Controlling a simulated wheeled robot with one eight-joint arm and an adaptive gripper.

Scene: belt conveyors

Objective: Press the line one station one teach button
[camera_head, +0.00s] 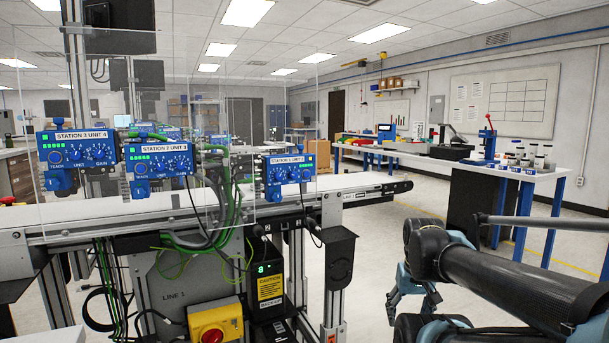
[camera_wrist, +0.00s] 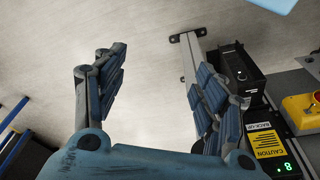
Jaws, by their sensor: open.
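The blue Station 1 control box (camera_head: 287,169) is mounted above the Line 1 conveyor, right of the Station 2 and Station 3 boxes. It has a white label on top, a green display and several dark knobs; its lower left knob, where the teach button sits on the neighbouring boxes, is too small to read. My gripper (camera_head: 408,288) is in the head view to the right of and below the box, clear of it, partly hidden by my arm. In the wrist view my gripper (camera_wrist: 155,68) is open and empty above the grey floor. The Station 1 box is out of the wrist view.
The Line 1 conveyor belt (camera_head: 348,183) ends just left of my arm. Below it are a yellow box with a red knob (camera_head: 214,325) and a black caution unit (camera_head: 269,283), also in the wrist view (camera_wrist: 240,70). Clear panels (camera_head: 225,80) stand around the stations. A workbench (camera_head: 530,177) stands behind.

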